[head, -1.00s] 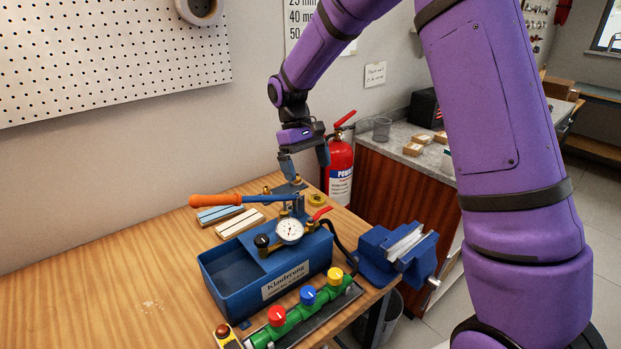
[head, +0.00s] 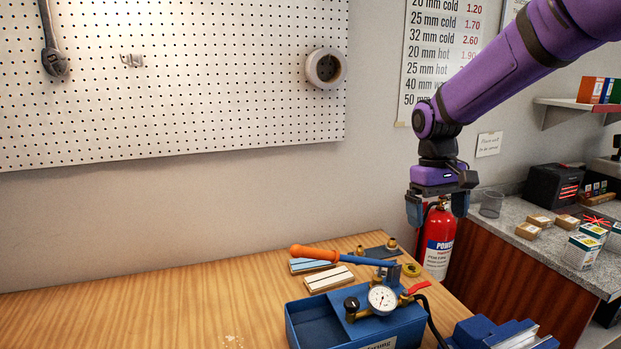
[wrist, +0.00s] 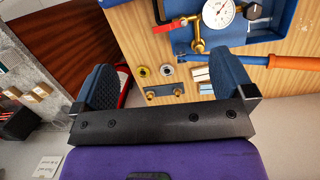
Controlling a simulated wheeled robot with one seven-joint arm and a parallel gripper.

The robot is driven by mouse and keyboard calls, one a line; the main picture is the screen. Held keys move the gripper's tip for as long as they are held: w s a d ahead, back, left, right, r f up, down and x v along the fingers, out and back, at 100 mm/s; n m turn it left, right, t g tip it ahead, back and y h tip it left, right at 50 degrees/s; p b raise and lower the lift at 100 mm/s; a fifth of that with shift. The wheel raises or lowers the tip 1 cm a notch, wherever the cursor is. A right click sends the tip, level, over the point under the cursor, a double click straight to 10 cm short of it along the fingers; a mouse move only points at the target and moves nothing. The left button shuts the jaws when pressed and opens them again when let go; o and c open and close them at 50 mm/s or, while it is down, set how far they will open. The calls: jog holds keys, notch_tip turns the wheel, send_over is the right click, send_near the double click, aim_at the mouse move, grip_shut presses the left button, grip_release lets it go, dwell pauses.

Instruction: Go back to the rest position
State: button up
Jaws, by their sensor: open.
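My gripper (head: 437,212) is open and empty, pointing down in the air above the right back part of the wooden workbench (head: 180,290). In the head view it overlaps the red fire extinguisher (head: 438,242) behind it. In the wrist view its two blue fingers (wrist: 162,85) stand wide apart with nothing between them. The blue test pump (head: 400,328) with its gauge (head: 382,299) and orange-handled lever (head: 315,253) stands on the bench, below and left of the gripper.
A blue vise (head: 490,335) is at the bench's right edge. Small brass fittings on a dark plate (head: 382,252) lie near the back edge. A pegboard (head: 200,80) hangs on the wall. A stone counter (head: 530,245) with boxes stands right. The bench's left part is clear.

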jog(key=s+d+r+m+t, duration=0.1)
jog(key=s+d+r+t, duration=0.1)
jog(key=s, duration=1)
jog(key=s+d+r+m+t+y, duration=0.1)
jog(key=s+r+t, duration=0.4)
jog(key=s, duration=0.7)
jog(key=shift+s+d+r+m, duration=0.4)
jog(key=shift+d+r, duration=0.1)
jog(key=shift+d, duration=0.4)
